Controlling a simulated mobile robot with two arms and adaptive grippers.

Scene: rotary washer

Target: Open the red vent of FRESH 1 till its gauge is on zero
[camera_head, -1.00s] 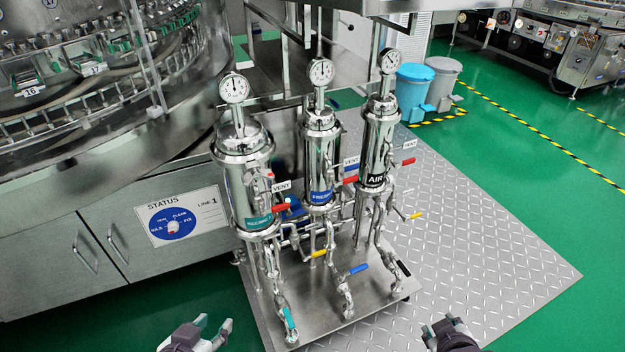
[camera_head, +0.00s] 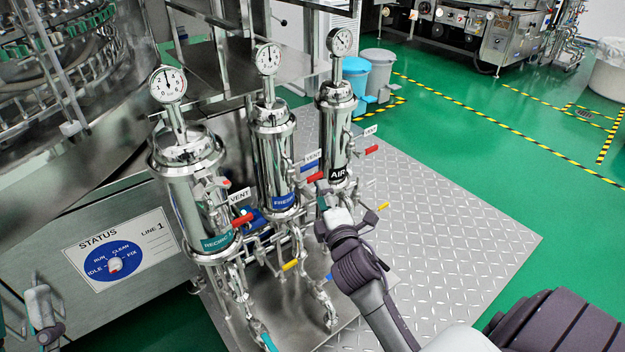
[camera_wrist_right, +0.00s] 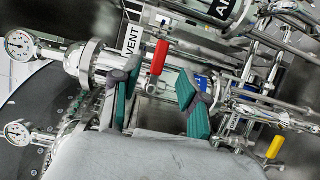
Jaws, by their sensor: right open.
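FRESH 1 is the middle steel housing (camera_head: 273,150) with a blue label. Its red vent handle (camera_head: 309,177) sticks out to the right below a VENT tag. Its gauge (camera_head: 268,59) stands on top; the needle points roughly upward, too small to read exactly. My right gripper (camera_head: 324,199) is just below and right of that handle. In the right wrist view my open right gripper (camera_wrist_right: 157,82) has its two teal pads apart, with the red handle (camera_wrist_right: 158,57) showing in the gap; no contact is visible. My left gripper (camera_head: 38,298) is at the lower left; its opening is unclear.
The RECIRC housing (camera_head: 190,185) with its own red handle (camera_head: 243,218) stands left, and the AIR housing (camera_head: 337,130) with another (camera_head: 371,149) stands right. Yellow and blue valve handles and pipes crowd below. The diamond-plate floor (camera_head: 450,230) at right is clear.

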